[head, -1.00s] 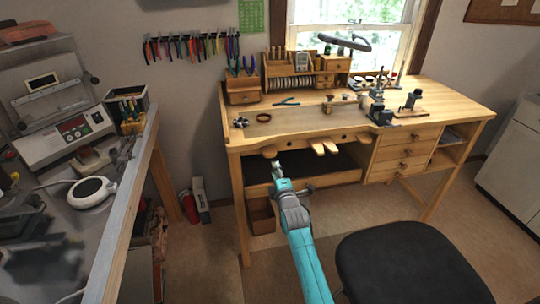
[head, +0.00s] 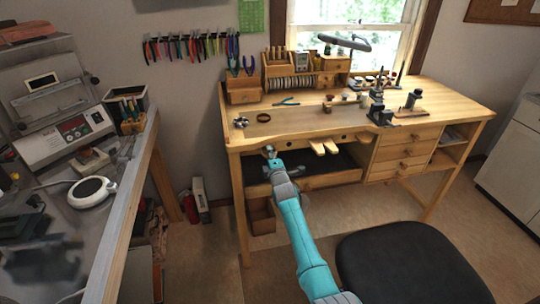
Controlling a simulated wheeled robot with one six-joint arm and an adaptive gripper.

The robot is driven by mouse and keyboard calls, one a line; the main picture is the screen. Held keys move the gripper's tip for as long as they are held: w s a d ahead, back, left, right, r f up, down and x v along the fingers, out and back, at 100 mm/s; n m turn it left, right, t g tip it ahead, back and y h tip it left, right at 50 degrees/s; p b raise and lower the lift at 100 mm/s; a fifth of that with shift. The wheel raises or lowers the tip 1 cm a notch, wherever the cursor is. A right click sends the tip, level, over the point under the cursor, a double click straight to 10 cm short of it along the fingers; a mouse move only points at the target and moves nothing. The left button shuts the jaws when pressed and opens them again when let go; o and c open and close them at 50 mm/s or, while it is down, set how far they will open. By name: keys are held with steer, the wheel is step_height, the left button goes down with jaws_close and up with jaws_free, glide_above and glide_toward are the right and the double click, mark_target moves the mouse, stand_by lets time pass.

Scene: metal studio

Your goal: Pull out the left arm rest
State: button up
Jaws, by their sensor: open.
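The wooden workbench (head: 305,129) has several wooden parts along its front edge. The left arm rest, a small wooden tab under the left part of the front edge, is mostly hidden behind my gripper (head: 270,150). My gripper is open, with its fingertips right at the tab. I cannot tell whether the fingers surround it or touch it. Nothing is seen held.
A drawer stack (head: 404,152) stands to the right. A black chair seat (head: 410,265) fills the lower right. A metal side table (head: 110,200) stands left.

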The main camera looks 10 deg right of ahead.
jaws_close()
stand_by(0.3)
steer(key=shift+s+f, duration=0.1)
steer(key=shift+s, duration=0.25)
steer(key=s, duration=1)
steer(key=shift+s, duration=0.4)
jaws_free()
